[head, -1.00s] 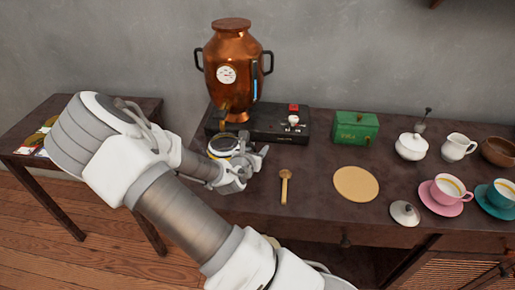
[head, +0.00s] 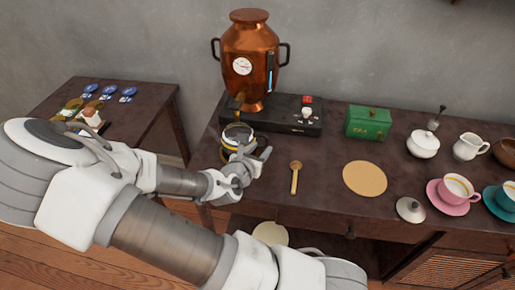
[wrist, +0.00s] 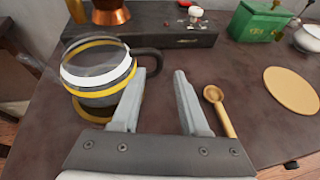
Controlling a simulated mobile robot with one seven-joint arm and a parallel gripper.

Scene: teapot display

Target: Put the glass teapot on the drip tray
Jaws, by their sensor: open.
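The glass teapot (head: 238,132), with white and yellow bands and a dark handle, is upright on the table near the front of the copper urn. In the wrist view the teapot (wrist: 98,72) is left of my gripper (wrist: 166,74), its dark handle reaching right, just beyond the left fingertip. My gripper (head: 254,157) is open and empty, with bare table between the fingers. In the head view it is in front and right of the teapot, partly covering its lower part. No part is clearly marked as the drip tray; a black base (head: 292,123) lies under the urn.
The copper urn (head: 250,55) stands behind the teapot. A wooden spoon (head: 295,178) lies right of my gripper, then a round tan mat (head: 365,179). A green box (head: 368,122), white lidded pot (head: 422,144), loose lid (head: 411,209) and cups are farther right.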

